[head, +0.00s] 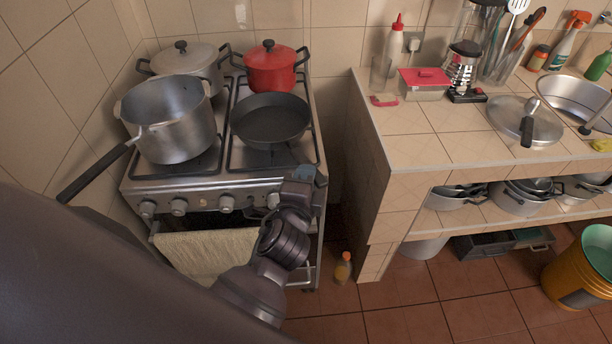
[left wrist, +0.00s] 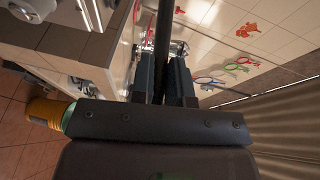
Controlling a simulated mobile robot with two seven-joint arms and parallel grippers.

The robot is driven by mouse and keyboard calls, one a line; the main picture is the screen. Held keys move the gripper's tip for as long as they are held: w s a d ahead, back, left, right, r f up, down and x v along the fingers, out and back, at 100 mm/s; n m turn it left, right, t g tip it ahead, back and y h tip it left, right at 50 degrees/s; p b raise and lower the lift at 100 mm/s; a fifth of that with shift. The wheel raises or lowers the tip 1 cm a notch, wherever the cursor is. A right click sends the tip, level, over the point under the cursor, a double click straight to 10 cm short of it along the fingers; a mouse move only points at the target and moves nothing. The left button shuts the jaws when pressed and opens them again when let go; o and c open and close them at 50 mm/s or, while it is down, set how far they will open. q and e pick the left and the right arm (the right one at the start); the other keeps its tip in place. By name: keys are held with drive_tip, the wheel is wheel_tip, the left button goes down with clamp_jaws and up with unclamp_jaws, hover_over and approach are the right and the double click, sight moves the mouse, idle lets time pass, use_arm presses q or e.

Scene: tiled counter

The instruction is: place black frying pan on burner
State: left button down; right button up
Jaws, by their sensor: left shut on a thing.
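The black frying pan (head: 271,120) is over the front right burner of the stove (head: 238,188), roughly level. I cannot tell whether its base touches the grate. My left gripper (head: 303,178) is at the stove's front right edge, just in front of the pan. In the left wrist view its two fingers (left wrist: 163,85) are shut on a long dark bar, the pan's handle (left wrist: 164,35). The gripper hides most of the handle in the head view. My right gripper is not in view.
An aluminium pot (head: 170,120) with a long black handle stands on the front left burner, close to the pan. A lidded silver pot (head: 185,62) and a red pot (head: 270,68) stand behind. A towel (head: 205,255) hangs in front. A tiled counter (head: 450,135) is right.

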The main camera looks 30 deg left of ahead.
use_arm(q)
drive_tip(key=shift+f+b, duration=0.3)
drive_tip(key=shift+f, duration=0.1)
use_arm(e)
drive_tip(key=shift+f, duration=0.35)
use_arm(q)
drive_tip(key=c, duration=1)
unclamp_jaws()
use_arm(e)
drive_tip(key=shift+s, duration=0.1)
